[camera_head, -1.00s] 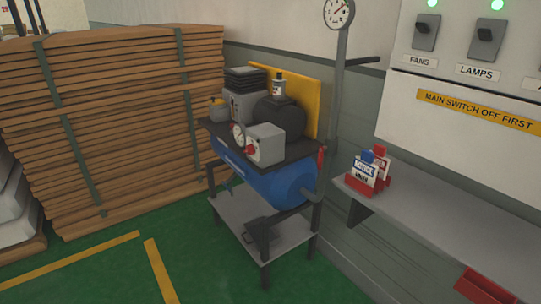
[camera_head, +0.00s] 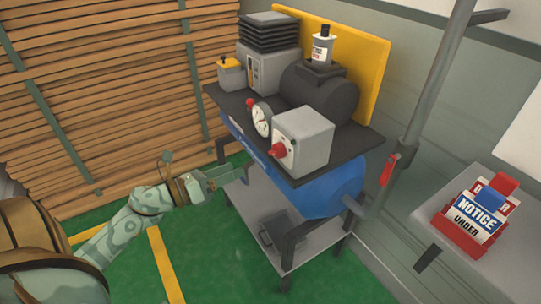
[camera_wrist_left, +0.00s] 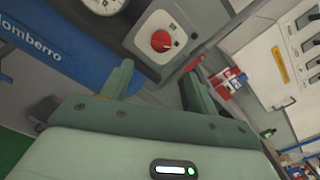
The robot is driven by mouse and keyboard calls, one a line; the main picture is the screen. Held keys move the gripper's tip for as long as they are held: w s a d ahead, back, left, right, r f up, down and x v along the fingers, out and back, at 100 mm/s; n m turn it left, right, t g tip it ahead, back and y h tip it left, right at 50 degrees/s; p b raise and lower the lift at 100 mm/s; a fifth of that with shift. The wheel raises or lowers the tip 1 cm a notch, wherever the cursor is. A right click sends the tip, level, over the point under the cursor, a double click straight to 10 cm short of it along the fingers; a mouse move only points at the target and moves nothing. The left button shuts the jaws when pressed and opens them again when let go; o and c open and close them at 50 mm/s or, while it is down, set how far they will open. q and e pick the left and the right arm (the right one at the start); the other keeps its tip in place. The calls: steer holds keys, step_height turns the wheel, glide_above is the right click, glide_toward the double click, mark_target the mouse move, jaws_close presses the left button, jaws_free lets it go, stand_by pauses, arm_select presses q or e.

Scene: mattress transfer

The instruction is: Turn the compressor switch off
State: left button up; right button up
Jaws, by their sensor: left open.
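The compressor's grey switch box (camera_head: 304,141) sits at the front of the black top plate, with a red rotary knob (camera_head: 278,150) on its face. In the left wrist view the red knob (camera_wrist_left: 161,41) shows ahead, just beyond the fingertips. The blue compressor tank (camera_head: 322,190) lies under the plate. My left gripper (camera_head: 240,172) is open and empty, to the left of the knob and a little lower, apart from it. It also shows in the left wrist view (camera_wrist_left: 158,80) with its fingers spread. My right gripper is not in view.
A round gauge (camera_head: 261,119) stands beside the switch box. A red-handled valve (camera_head: 389,169) and a pipe are on the right. A bench (camera_head: 440,215) with a notice-tag holder (camera_head: 466,236) is further right. Stacked boards (camera_head: 110,90) fill the left. Green floor lies open in front.

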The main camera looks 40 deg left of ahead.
mark_target(277, 152)
arm_select(q)
steer(key=x, duration=1.2)
steer(key=shift+w+d, duration=0.1)
steer(key=c, duration=1)
